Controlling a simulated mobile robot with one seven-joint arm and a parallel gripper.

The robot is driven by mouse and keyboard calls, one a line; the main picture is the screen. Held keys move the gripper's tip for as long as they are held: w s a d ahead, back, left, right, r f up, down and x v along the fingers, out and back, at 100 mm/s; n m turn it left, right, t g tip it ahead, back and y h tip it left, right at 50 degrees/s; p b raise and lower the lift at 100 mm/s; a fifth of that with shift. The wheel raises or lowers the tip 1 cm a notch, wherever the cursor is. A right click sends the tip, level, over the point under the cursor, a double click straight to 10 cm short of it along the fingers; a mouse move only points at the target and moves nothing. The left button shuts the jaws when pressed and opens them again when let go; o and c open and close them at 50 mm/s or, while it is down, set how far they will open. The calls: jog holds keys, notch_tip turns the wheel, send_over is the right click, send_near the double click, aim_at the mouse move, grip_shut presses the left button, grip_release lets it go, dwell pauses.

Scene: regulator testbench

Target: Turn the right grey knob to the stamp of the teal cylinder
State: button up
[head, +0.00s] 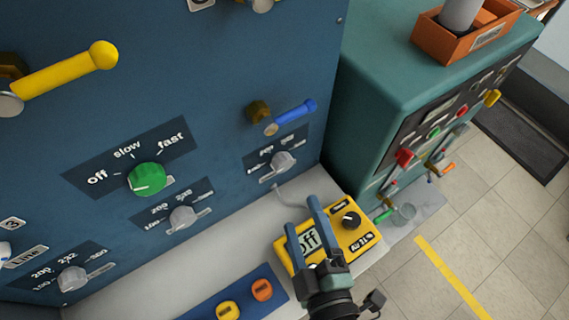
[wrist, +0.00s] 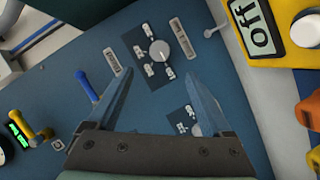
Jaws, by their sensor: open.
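The right grey knob (head: 284,162) sits on a dark plate with several printed marks, low on the blue panel. The same knob (wrist: 160,50) shows in the wrist view, beyond and between my fingertips. Its printed marks are too small to read surely. My gripper (head: 302,213) is open and empty, in front of the panel and over the yellow meter in the head view. Its fingers (wrist: 157,73) are apart from the knob. I cannot make out a stamped teal cylinder.
A blue lever (head: 290,117) projects just above the right knob. A yellow meter (head: 361,237) reading "off" stands on the grey ledge below. Other grey knobs (head: 183,218) (head: 72,279) and a green knob (head: 148,179) lie left. A teal cabinet (head: 375,70) stands right.

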aim_at(284, 167)
jog(key=p+x, duration=0.1)
jog(key=x, duration=1.1)
grip_shut()
